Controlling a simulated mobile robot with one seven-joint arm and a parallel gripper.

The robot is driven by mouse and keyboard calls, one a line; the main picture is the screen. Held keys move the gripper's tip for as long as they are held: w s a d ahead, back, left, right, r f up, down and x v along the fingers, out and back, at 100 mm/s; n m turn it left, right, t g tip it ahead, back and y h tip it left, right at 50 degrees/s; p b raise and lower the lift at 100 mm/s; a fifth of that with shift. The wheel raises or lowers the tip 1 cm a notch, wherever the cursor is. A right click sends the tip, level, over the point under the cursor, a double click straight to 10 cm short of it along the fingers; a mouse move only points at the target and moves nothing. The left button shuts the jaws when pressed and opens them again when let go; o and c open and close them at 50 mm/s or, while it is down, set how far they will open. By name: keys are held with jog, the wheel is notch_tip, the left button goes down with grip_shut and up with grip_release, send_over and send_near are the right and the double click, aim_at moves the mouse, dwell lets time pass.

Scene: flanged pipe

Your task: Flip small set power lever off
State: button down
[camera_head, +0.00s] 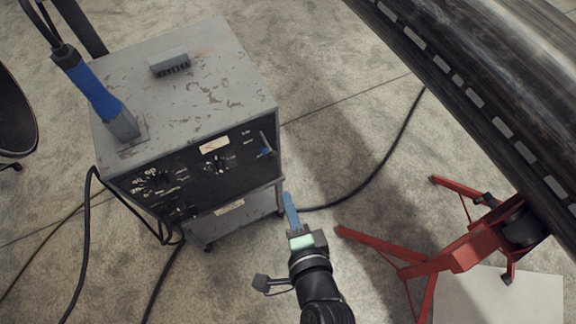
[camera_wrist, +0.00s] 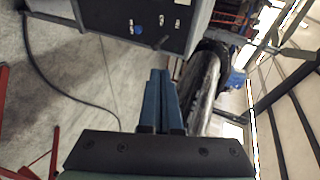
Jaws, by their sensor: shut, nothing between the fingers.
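The small set (camera_head: 190,105) is a worn grey power unit with a black front panel, left of centre in the head view. A small lever (camera_head: 266,142) with a blue part beside it is at the panel's right end. In the wrist view, a dark lever (camera_wrist: 161,43) sticks out from the panel (camera_wrist: 120,22), close to a blue knob (camera_wrist: 138,30). Its on or off position is not clear. My gripper (camera_head: 287,197) is shut and empty, with blue fingers, below and right of the panel. The fingertips (camera_wrist: 160,73) are apart from the lever.
A large dark pipe (camera_head: 480,75) crosses the upper right, over a red stand (camera_head: 450,255). A black cable (camera_head: 380,165) lies on the concrete floor right of the set. A blue-handled part (camera_head: 95,92) and a small grey block (camera_head: 170,65) sit on the set's top.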

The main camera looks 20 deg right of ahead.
aim_at(274, 157)
jog(key=shift+r, duration=0.1)
jog(key=r+g+p, duration=0.1)
jog(key=w+r+g+p, duration=0.1)
jog(key=shift+r+g, duration=0.3)
dwell(0.5)
jog(key=x, duration=1.4)
jog(key=shift+a, duration=0.1)
